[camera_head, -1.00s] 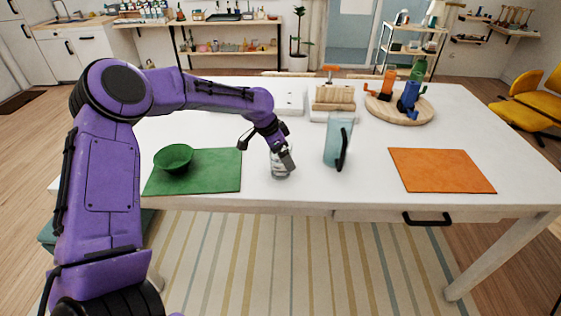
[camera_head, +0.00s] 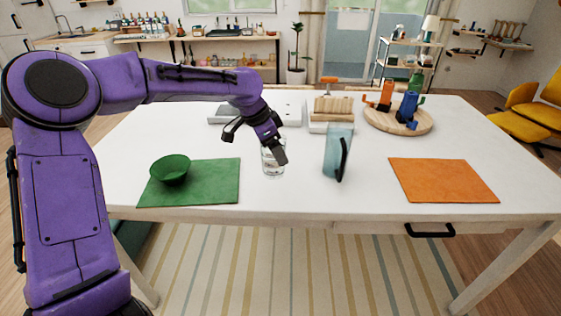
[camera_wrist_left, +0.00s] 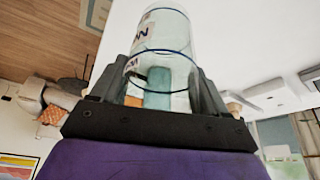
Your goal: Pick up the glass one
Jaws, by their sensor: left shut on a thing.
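A clear glass (camera_head: 273,165) with dark print is in the left gripper (camera_head: 275,150), between the green mat and the blue pitcher. In the left wrist view, the glass (camera_wrist_left: 166,40) stands between the two fingers, which are shut on its sides. Its print and a dark ring show through the clear wall. It looks held slightly above the white table (camera_head: 300,195). A tall translucent blue pitcher (camera_head: 331,155) with a black handle stands to its right, apart from it. My right gripper is out of view.
A green bowl (camera_head: 170,170) sits on a green mat (camera_head: 215,182) at left. An orange mat (camera_head: 443,180) lies bare at right. Behind are a wooden rack (camera_head: 332,112) and a round board (camera_head: 398,128) with orange, blue and green mugs. The table's front middle is clear.

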